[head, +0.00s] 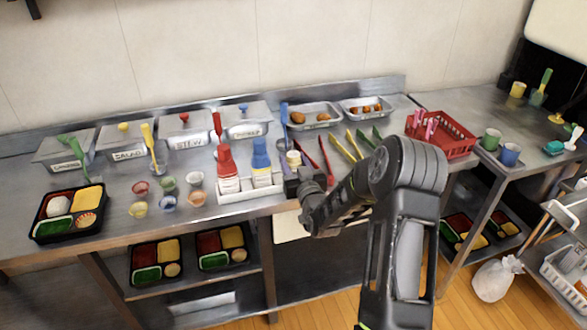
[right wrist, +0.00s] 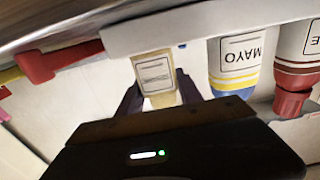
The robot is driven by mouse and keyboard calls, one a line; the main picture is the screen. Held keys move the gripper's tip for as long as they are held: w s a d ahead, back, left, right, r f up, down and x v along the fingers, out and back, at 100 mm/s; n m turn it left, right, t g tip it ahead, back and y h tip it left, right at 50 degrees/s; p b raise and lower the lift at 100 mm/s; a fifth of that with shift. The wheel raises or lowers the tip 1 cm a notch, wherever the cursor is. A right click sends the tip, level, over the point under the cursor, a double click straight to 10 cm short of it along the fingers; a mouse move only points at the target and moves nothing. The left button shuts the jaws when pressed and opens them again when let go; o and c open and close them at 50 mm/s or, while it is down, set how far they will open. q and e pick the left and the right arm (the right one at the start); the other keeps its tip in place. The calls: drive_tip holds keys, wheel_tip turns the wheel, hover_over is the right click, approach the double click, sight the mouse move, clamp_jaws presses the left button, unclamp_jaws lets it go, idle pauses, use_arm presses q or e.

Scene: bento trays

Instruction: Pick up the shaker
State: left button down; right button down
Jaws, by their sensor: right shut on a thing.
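The shaker (head: 293,159), a small pale container with a label, stands at the right end of the white bottle holder (head: 240,194) on the steel counter. In the right wrist view the shaker (right wrist: 156,76) sits between the two dark fingers of my right gripper (right wrist: 160,96), which is shut on it. My right gripper also shows in the head view (head: 292,183), at the front of the shaker. Its fingers partly hide the shaker's lower part. I cannot tell whether the shaker is clear of the holder. My left gripper is not in view.
A red bottle (head: 228,170) and a blue-capped mayo bottle (head: 261,163) stand left of the shaker. Red, yellow and green utensils lie to its right, near a red basket (head: 457,147). Small cups and a filled bento tray (head: 43,229) are further left.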

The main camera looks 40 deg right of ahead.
wheel_tip(320, 180, up, 10)
drive_tip(key=shift+r+b, duration=0.1)
drive_tip(key=shift+b, duration=0.5)
